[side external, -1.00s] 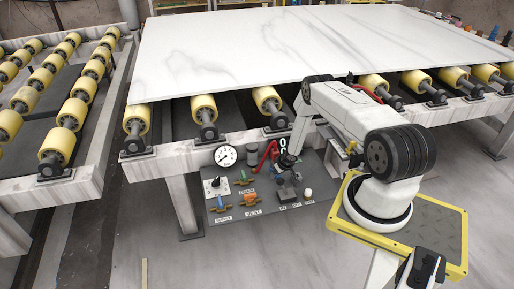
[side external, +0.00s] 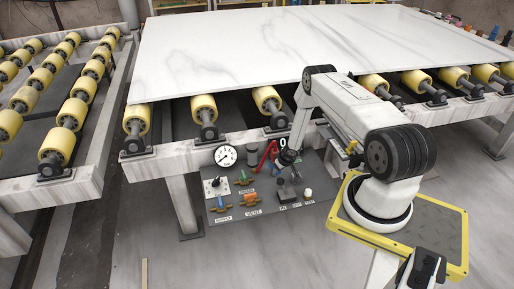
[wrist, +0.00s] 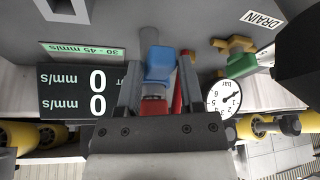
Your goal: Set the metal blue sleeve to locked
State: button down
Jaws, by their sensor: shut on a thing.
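The blue sleeve (wrist: 160,64) shows in the wrist view between the two fingers of my gripper (wrist: 159,80). It has a grey stem on its far side and a red part (wrist: 153,107) on its near side. My gripper is shut on the sleeve. In the side external view my gripper (side external: 280,166) is at the upper middle of the grey panel, beside a red bar (side external: 267,153). The sleeve cannot be made out there. Whether its position is locked cannot be told.
The grey panel also bears a round gauge (side external: 225,155), a selector knob (side external: 215,183), a blue valve handle (side external: 222,200) and an orange valve handle (side external: 250,199). A speed display (wrist: 78,92) is beside my gripper. The white slab (side external: 260,50) on rollers overhangs behind.

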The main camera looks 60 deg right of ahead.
jog(key=shift+w+d+r, duration=0.15)
jog(key=shift+c, duration=1.2)
grip_release()
jog(key=shift+r, duration=0.1)
jog(key=v, duration=0.7)
jog(key=shift+s+r, duration=0.25)
